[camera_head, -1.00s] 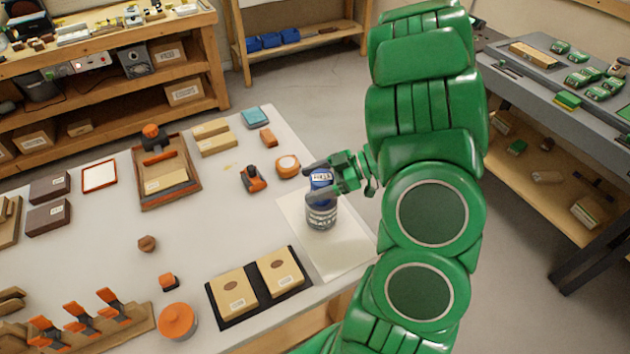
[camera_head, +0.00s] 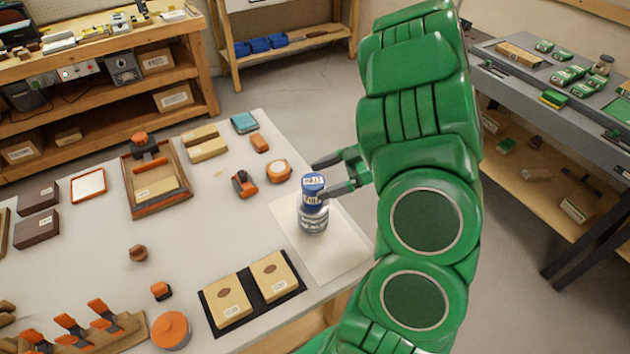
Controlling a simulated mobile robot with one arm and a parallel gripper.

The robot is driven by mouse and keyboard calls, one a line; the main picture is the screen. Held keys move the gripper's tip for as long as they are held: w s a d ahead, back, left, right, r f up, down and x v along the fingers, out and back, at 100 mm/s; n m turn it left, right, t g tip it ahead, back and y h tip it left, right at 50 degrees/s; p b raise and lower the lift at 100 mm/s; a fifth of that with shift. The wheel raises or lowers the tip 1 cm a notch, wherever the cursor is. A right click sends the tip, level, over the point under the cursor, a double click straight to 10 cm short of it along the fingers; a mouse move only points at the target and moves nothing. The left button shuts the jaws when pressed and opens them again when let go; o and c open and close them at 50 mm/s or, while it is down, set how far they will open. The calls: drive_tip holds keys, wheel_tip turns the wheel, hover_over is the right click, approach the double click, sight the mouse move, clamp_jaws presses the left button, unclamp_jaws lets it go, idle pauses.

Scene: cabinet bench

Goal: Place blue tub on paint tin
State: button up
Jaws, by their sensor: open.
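The blue tub (camera_head: 313,190) sits on top of the paint tin (camera_head: 313,219), upright as far as I can tell, with a pale label on it. The grey tin with a dark label stands on a white sheet (camera_head: 340,254) near the table's right edge. My gripper (camera_head: 318,178) is open. Its two dark fingers reach left from my green arm, one behind the tub and one at its right side. I cannot tell whether a finger touches the tub.
Two tan boxes on a black mat (camera_head: 235,322) lie in front of the tin. An orange-topped round tin (camera_head: 278,170) and an orange tool (camera_head: 244,184) lie behind it to the left.

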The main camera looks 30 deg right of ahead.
drive_tip(key=v, duration=0.6)
drive_tip(key=shift+d, duration=0.35)
